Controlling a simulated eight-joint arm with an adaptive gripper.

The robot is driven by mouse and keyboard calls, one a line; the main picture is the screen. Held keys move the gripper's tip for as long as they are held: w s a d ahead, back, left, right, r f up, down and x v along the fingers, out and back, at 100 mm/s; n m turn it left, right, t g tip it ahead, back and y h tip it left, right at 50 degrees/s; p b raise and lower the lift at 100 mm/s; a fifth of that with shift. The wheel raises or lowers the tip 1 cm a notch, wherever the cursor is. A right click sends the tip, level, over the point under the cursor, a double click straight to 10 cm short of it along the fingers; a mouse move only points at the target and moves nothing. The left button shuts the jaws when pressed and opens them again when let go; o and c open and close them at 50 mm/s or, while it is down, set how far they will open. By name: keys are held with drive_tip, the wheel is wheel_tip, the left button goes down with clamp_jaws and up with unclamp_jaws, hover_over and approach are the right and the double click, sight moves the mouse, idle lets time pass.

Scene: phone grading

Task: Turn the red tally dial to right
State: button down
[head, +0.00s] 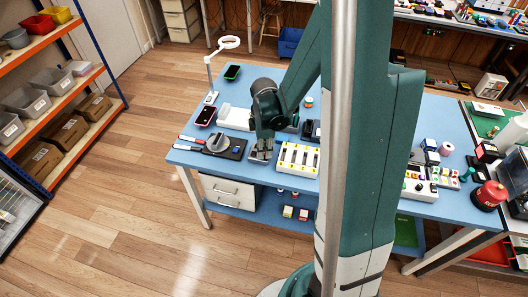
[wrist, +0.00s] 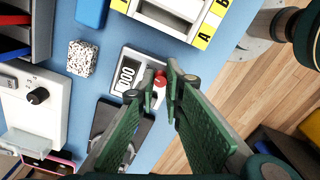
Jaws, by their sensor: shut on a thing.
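The red tally dial (wrist: 160,78) is a small red knob on the right side of a light tally counter (wrist: 135,58) with a digit display, in the wrist view. My gripper (wrist: 158,85) comes in from below, its two green fingers on either side of the dial and closed on it. The fingertips partly hide the dial and the counter's lower right corner. In the head view my gripper (head: 261,150) is low at the table's front edge, left of the yellow-marked tray; the dial cannot be made out there.
The white tray with yellow letter labels (wrist: 200,28) lies close by. A speckled block (wrist: 82,58), a white box with a black knob (wrist: 38,95) and a dark flat plate (wrist: 118,135) surround the counter. A magnifier lamp (head: 228,43) stands farther back. The table's front edge is near.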

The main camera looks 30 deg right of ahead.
drive_tip(key=shift+m+b, duration=0.6)
drive_tip(key=shift+m, duration=1.1)
drive_tip(key=c, duration=2.4)
unclamp_jaws()
drive_tip(key=shift+r, duration=0.1)
drive_tip(key=shift+r, duration=5.9)
drive_tip(key=shift+a+r, duration=0.1)
drive_tip(key=shift+r, duration=0.05)
